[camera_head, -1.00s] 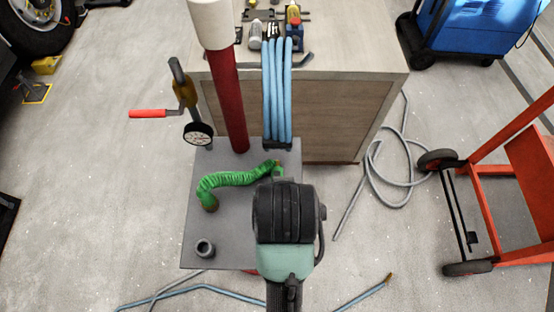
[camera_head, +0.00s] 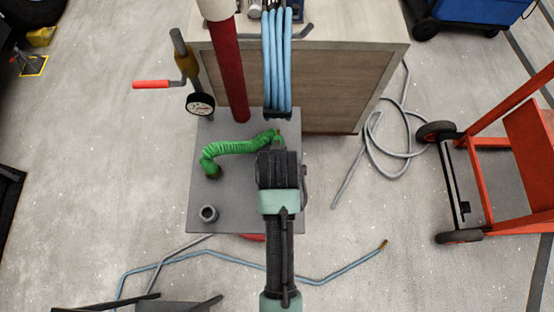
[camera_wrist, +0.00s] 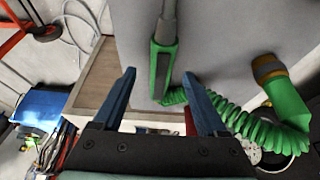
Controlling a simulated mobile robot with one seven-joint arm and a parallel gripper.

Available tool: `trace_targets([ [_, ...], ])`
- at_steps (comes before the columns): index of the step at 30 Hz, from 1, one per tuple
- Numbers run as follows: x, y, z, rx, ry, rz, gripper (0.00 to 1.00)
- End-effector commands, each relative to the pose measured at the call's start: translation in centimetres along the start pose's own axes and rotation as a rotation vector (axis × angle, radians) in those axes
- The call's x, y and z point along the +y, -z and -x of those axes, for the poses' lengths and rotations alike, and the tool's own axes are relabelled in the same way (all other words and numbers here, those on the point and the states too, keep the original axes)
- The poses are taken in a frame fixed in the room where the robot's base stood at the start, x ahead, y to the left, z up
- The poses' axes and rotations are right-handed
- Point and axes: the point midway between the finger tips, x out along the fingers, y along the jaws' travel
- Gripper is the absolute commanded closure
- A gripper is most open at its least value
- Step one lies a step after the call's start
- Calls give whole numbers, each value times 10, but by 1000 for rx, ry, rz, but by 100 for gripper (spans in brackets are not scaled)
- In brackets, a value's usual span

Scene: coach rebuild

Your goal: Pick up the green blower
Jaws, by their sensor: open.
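The green blower (camera_wrist: 160,72) shows in the wrist view as a slim green handle with a grey nozzle pointing up the picture. It lies between the tips of my two blue fingers, with gaps on both sides. My gripper (camera_wrist: 159,76) is open and empty. A coiled green hose (camera_wrist: 240,120) runs from near the blower to a green end with a brass collar (camera_wrist: 268,68). In the head view the hose (camera_head: 235,147) lies over a grey plate (camera_head: 250,192). There my wrist hides most of the blower and my fingers.
A red post (camera_head: 228,72) and a dial gauge (camera_head: 200,104) stand left of the gripper. Light-blue hose loops (camera_head: 277,62) hang just beyond it. A wooden cabinet (camera_head: 340,85) is behind; a red trolley (camera_head: 525,165) is at right.

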Motion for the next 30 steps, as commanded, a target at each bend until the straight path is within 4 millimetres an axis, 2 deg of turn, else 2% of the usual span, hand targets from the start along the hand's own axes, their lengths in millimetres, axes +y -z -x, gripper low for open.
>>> trace_targets([
  [7,-2,0,-24,-1,0,0,25],
  [16,-2,0,-28,1,0,0,25],
  [17,-2,0,-28,1,0,0,29],
  [28,-2,0,-28,1,0,0,95],
  [29,-2,0,-28,1,0,0,100],
  [30,-2,0,-27,1,0,0,100],
])
